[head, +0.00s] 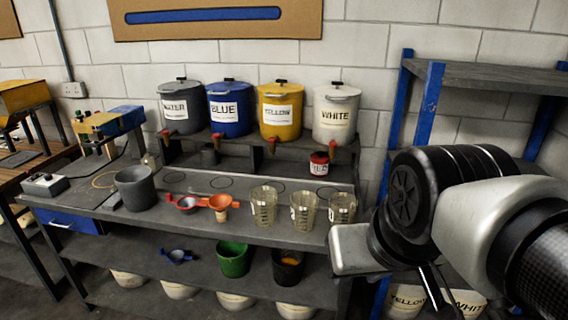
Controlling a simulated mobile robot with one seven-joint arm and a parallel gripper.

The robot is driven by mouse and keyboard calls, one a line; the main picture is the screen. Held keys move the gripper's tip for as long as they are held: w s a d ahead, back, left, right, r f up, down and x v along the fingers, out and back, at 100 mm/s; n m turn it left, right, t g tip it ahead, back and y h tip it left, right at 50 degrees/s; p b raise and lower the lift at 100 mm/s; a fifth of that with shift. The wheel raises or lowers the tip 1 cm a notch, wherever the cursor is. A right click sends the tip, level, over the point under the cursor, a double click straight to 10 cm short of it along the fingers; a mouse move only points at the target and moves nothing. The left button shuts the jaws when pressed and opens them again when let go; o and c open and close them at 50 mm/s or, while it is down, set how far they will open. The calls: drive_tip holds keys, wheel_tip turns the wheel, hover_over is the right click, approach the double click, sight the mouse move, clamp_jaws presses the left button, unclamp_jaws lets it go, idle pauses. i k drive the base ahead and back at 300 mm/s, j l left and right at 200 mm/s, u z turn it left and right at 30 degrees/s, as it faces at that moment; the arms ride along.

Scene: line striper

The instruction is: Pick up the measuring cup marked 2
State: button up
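Three clear measuring cups stand upright in a row on the bench top, right of its middle: a left cup (264,206), a middle cup (303,212) and a right cup (342,208). Each bears small markings, but the numbers are too small to read, so I cannot tell which is marked 2. My arm comes in from the right edge. My gripper (430,286) is low at the right, apart from the cups and to their right. It is partly hidden by my arm, and its finger opening cannot be made out.
A raised shelf behind holds grey, blue (230,108), yellow (280,110) and white (336,112) labelled tanks with taps. A small red-labelled tin (319,164) stands behind the cups. A blue-post rack (428,105) stands right.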

sight(304, 204)
drive_tip(key=i+j+z, duration=0.5)
drive_tip(key=i+j, duration=0.2)
drive_tip(key=j, duration=0.2)
